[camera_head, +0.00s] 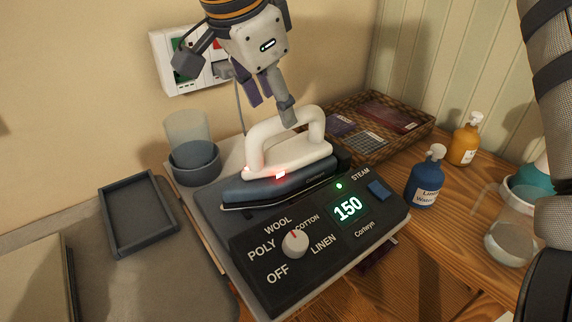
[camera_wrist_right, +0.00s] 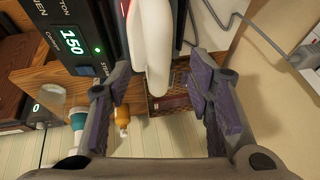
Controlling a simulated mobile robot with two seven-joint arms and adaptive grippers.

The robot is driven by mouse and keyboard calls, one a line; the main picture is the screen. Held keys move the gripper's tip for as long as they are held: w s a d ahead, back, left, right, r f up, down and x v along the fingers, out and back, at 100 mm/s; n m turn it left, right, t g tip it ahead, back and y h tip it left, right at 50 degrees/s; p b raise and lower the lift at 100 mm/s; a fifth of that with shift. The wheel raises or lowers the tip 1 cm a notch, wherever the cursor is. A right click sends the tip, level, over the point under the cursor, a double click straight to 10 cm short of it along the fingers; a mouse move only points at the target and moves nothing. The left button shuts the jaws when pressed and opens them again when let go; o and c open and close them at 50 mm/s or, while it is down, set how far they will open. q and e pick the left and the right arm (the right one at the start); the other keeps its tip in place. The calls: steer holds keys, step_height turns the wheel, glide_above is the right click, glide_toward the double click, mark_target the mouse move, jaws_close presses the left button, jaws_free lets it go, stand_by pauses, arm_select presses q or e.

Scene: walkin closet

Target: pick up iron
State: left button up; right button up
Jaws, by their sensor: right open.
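The iron (camera_head: 285,170) has a white handle and a dark blue-grey body. It rests on the black control station (camera_head: 325,235), which shows 150 and has a dial. My right gripper (camera_head: 270,100) hangs just above the handle, with its fingers pointing down. In the right wrist view the fingers of my right gripper (camera_wrist_right: 164,98) are spread apart, and the white handle of the iron (camera_wrist_right: 153,50) shows between them. Contact cannot be told, but nothing is clamped. My left gripper is not in view.
A woven basket (camera_head: 413,128) stands behind the station. A blue bottle (camera_head: 424,180), an orange bottle (camera_head: 465,140) and a glass jug (camera_head: 511,238) stand on the right. A grey cup (camera_head: 195,165) and an empty tray (camera_head: 136,215) are on the left. A wall socket (camera_head: 172,65) is behind.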

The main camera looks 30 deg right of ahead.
mark_target(279, 118)
steer(key=x, duration=0.5)
steer(key=shift+f, duration=0.3)
jaws_close()
steer(key=shift+r, duration=0.1)
